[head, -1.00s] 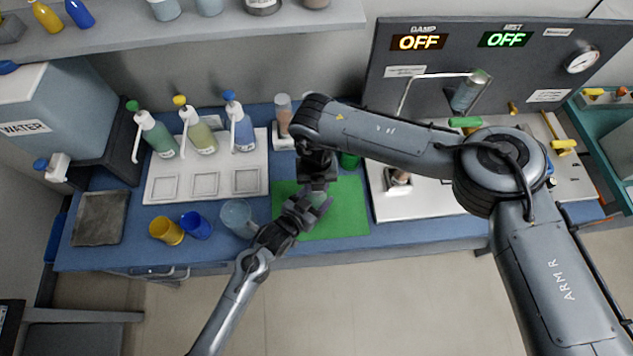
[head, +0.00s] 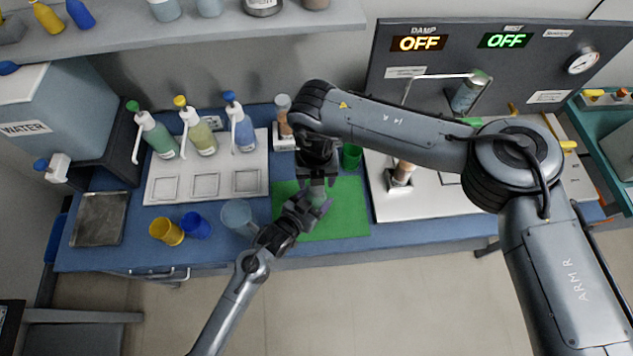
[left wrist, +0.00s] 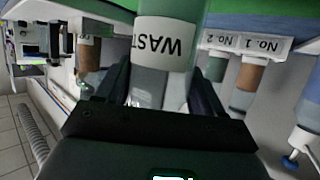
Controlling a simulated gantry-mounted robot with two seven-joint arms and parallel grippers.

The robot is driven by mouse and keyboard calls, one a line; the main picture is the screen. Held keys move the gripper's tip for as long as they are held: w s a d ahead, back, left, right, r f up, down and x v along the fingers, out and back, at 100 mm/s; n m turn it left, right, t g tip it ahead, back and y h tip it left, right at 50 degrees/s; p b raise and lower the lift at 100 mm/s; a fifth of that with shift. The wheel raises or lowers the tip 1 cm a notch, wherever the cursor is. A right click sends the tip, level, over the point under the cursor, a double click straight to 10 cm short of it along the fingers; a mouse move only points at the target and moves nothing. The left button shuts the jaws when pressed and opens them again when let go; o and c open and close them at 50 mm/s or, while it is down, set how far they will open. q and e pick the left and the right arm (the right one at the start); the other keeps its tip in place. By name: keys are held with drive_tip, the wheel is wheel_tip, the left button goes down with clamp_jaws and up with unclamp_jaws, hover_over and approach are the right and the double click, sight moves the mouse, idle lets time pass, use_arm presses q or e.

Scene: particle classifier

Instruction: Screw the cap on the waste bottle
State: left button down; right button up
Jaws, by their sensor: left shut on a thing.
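The waste bottle (left wrist: 165,45) fills the top middle of the left wrist view, with a white label reading "WAST" and a clear lower part. My left gripper (left wrist: 163,88) is shut on it, one finger on each side. In the head view my left gripper (head: 309,203) is over the green mat (head: 345,215), and a little of the bottle shows between its fingers. My right gripper (head: 317,184) points down directly above the left gripper. Its fingertips and the bottle's top overlap, so I cannot see the cap or whether the right fingers are open or shut.
A green cup (head: 351,156) stands just right of my right gripper. Blue (head: 196,225), yellow (head: 167,231) and clear (head: 238,216) cups stand to the left. Squeeze bottles stand on a white tray (head: 160,187). The mat's right part is clear.

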wheel_tip(320, 180, up, 9)
drive_tip(key=shift+f, duration=0.15)
idle(0.4)
use_arm(q)
drive_tip(key=shift+c, duration=0.2)
unclamp_jaws()
drive_tip(key=v, duration=1)
drive_tip(key=shift+s+a+p, duration=0.25)
drive_tip(key=shift+s+p, duration=0.05)
drive_tip(key=shift+p, duration=0.15)
use_arm(e)
drive_tip(key=shift+r, duration=0.4)
use_arm(q)
drive_tip(key=shift+r, duration=0.1)
